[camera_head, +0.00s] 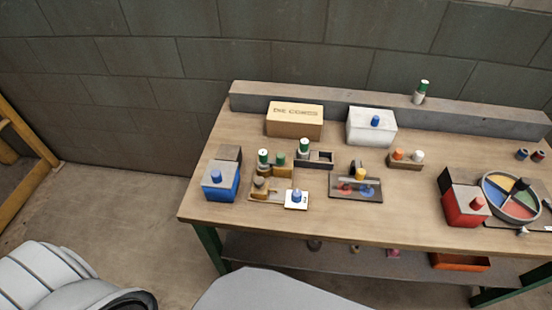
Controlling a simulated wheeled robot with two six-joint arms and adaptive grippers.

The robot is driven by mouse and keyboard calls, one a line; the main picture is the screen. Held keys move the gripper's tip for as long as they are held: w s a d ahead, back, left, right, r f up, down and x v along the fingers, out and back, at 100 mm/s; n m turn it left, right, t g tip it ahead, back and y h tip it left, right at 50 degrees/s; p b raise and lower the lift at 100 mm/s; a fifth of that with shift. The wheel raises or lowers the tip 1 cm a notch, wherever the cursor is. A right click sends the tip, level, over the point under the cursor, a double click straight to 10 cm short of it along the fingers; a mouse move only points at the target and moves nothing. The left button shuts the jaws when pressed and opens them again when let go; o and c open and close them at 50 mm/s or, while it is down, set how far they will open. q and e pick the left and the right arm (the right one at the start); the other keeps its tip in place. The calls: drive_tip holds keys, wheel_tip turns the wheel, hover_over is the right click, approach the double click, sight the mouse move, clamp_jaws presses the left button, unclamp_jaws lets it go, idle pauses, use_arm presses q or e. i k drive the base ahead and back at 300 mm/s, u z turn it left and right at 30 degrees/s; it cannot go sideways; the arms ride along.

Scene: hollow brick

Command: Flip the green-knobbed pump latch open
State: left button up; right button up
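Several small items with green tops show, and at this size I cannot tell which one is the pump latch. A white bottle with a green cap (304,148) stands near the middle left of the workbench. Another green-topped white bottle (263,158) and a darker green knob (281,160) stand close together on a small tan board (257,199). A further green-topped bottle (421,91) stands on the grey back ledge. Whether any latch is open or shut is too small to tell. Neither of my grippers is in view.
On the wooden bench (330,225) stand a blue box (221,185), a cardboard box (295,122), a white box (371,130), a dark tray (343,191), a red box (463,207) and a coloured wheel (511,196). Bare wood lies between tray and red box.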

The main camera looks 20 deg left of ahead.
sight(281, 160)
drive_tip(key=k, duration=0.5)
drive_tip(key=z, duration=1.65)
drive_tip(key=i, duration=1.35)
drive_tip(key=u, duration=2.1)
